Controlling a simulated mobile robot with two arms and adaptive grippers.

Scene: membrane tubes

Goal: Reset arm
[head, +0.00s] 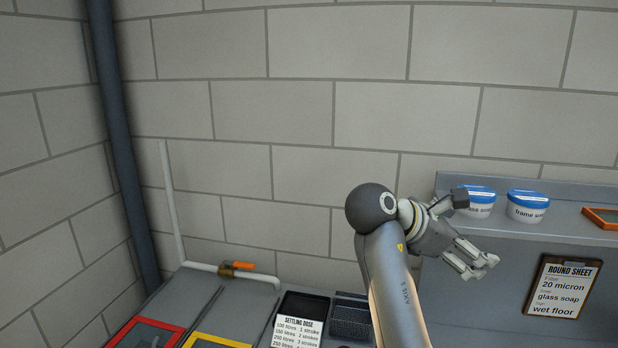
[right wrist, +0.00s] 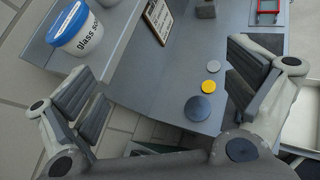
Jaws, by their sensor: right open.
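My right arm reaches up in the head view, and its gripper (head: 470,232) is raised in front of the grey shelf unit, pointing right. The gripper is open and empty. In the right wrist view its two padded fingers stand wide apart, with clear space between them (right wrist: 160,85). A white tub with a blue lid (right wrist: 77,30), labelled glass soap, shows beyond the left finger and apart from it. My left gripper is not in view.
Two blue-lidded tubs, one partly hidden (head: 477,203) and one labelled frame (head: 527,207), stand on the shelf (head: 570,225). A round sheet clipboard (head: 560,287) hangs below. Grey, yellow and dark discs (right wrist: 211,94) lie on a grey surface. An orange-handled valve (head: 237,266) is left.

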